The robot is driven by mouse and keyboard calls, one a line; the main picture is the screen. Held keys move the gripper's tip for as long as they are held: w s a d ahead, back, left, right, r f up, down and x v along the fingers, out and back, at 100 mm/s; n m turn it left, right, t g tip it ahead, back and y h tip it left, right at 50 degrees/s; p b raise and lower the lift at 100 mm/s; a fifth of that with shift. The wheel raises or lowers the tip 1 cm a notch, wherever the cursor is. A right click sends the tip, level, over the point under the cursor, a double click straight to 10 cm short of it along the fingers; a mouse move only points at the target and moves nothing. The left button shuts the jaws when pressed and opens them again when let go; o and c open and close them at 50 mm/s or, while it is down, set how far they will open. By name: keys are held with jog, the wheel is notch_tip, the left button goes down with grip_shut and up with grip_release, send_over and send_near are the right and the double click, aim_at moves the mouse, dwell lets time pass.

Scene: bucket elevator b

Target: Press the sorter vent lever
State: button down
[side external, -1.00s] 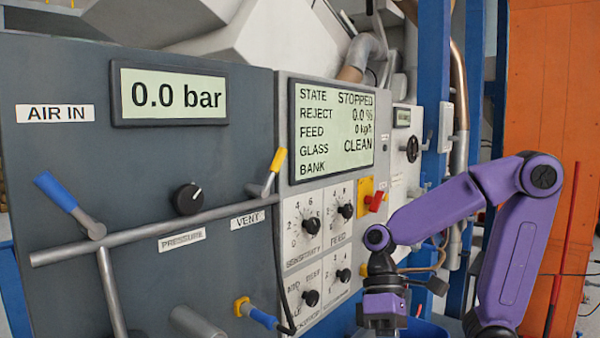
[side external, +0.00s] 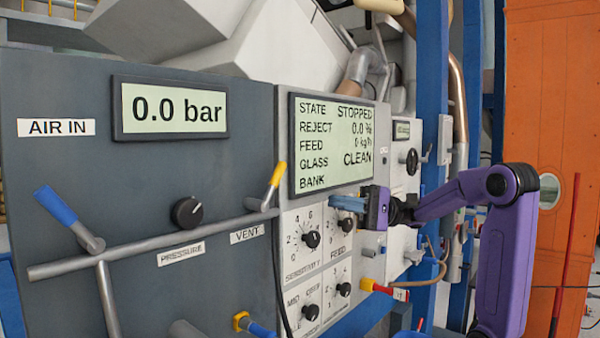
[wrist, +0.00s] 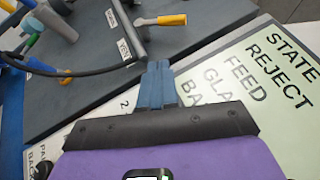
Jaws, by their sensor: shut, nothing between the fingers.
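The vent lever (side external: 273,183) has a yellow handle and stands tilted up at the right end of a grey pipe, just above the VENT label (side external: 247,233). Its yellow handle also shows at the top of the wrist view (wrist: 172,19), beyond my fingertips. My gripper (side external: 333,200) is shut and empty, its blue fingers pointing left in front of the sorter panel. It is to the right of the lever, apart from it and slightly lower in the side view. The fingers also show in the wrist view (wrist: 158,66), aimed toward the VENT label.
The sorter display (side external: 333,145) reads STOPPED and sits just above my gripper. Selector knobs (side external: 312,240) stick out below. A pressure knob (side external: 187,212) and a blue-handled lever (side external: 55,205) are farther left. A black cable (wrist: 70,73) hangs by the panel edge.

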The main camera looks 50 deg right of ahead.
jog(key=d, duration=0.1)
jog(key=d+r+t, duration=0.2)
jog(key=shift+d+m, duration=0.3)
jog(key=shift+d, duration=0.05)
jog(key=shift+s+a+r+x, duration=0.15)
jog(key=shift+s+x, duration=0.25)
jog(key=shift+x, duration=1.75)
jog(key=shift+s+a+r+x, duration=0.1)
jog(key=shift+s+a+x, duration=0.25)
jog(key=shift+x, duration=1.85)
jog(key=shift+s+a+r+x, duration=0.15)
jog(key=shift+s+x, duration=0.25)
jog(key=shift+x, duration=1.75)
